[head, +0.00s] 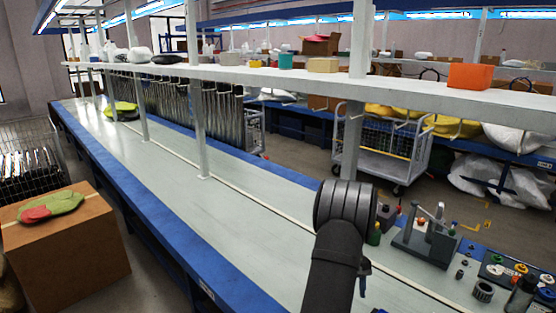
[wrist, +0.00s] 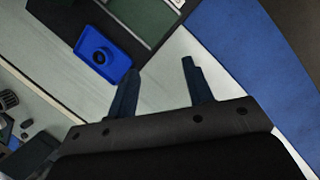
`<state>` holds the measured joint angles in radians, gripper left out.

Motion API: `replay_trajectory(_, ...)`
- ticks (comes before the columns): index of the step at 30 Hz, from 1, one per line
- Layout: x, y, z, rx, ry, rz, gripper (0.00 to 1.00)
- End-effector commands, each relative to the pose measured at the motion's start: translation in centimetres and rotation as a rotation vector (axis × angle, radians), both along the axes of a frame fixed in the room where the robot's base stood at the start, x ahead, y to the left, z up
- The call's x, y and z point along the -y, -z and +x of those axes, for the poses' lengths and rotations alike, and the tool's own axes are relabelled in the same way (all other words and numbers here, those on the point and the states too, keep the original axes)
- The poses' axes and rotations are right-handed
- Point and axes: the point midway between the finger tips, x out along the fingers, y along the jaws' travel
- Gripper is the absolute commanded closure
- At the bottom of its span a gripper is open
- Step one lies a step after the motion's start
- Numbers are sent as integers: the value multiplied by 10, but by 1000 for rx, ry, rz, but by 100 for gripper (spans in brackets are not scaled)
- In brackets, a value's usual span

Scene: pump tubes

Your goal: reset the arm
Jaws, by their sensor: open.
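My arm rises from the bottom of the head view, in front of the long light-grey workbench (head: 220,225) with blue edges. My gripper's fingers do not show clearly in the head view. In the wrist view my gripper (wrist: 159,82) is open, with its two dark fingers apart and nothing between them but the bench surface behind.
A grey fixture (head: 425,240) and several small parts stand at the bench's right end. A white shelf (head: 300,78) on posts runs above the bench, holding an orange box (head: 470,77). A cardboard box (head: 70,250) stands at left. The bench's middle is clear.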

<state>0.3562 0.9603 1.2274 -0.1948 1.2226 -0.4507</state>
Motion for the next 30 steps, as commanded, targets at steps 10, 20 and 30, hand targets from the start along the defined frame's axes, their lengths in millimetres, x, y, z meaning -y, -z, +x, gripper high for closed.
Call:
replay_trajectory(10,-20,26,2,127,18,-11,53)
replay_trajectory(20,-24,31,3,160,24,-13,53)
replay_trajectory(30,-24,31,3,159,24,-13,16)
